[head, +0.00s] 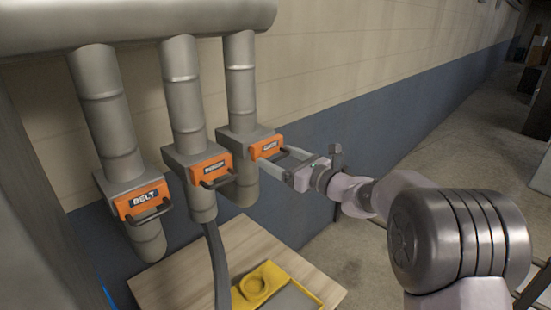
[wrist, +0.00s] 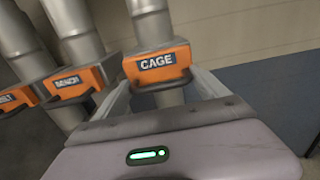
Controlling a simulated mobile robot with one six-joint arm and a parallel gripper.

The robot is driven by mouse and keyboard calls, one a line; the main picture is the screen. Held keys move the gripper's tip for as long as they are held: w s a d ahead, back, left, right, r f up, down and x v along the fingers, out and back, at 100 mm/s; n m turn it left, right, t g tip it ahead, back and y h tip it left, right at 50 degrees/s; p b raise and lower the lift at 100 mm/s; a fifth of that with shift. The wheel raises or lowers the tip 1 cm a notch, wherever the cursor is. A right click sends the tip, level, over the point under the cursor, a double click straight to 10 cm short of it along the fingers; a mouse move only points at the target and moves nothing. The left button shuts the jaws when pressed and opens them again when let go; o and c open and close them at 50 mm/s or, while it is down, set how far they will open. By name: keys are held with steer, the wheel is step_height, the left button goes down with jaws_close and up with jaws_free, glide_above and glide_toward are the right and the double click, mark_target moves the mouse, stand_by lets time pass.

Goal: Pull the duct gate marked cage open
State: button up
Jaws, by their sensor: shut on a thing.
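The duct gate marked CAGE (head: 265,148) is an orange plate with a dark bar handle, at the front of a grey housing on the rightmost duct pipe. It also shows in the wrist view (wrist: 150,66), label facing me, with its handle (wrist: 163,85) below the label. The plate looks close against its housing, like the other gates. My gripper (head: 277,160) reaches it from the right, its two pale fingers on either side of the handle. It is shut on the handle; the finger contact is hard to see. In the wrist view, the fingers (wrist: 161,88) run up to both sides of the plate.
Two similar orange gates stand to the left: a middle one (head: 209,168) and one marked BELT (head: 140,201). Below is a wooden table (head: 170,287) with a yellow tray (head: 252,302). A dark hose hangs from the middle pipe. Open floor lies to the right.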

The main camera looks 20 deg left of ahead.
steer(key=b+v, duration=0.1)
steer(key=v, duration=0.6)
steer(key=shift+b, duration=0.3)
steer(key=shift+s+d+f, duration=0.1)
steer(key=o, duration=1.8)
steer(key=shift+o, duration=0.8)
steer(key=shift+s+d, duration=0.1)
steer(key=shift+d, duration=0.1)
steer(key=v, duration=1.7)
steer(key=shift+s+d, duration=0.15)
steer(key=shift+s, duration=0.05)
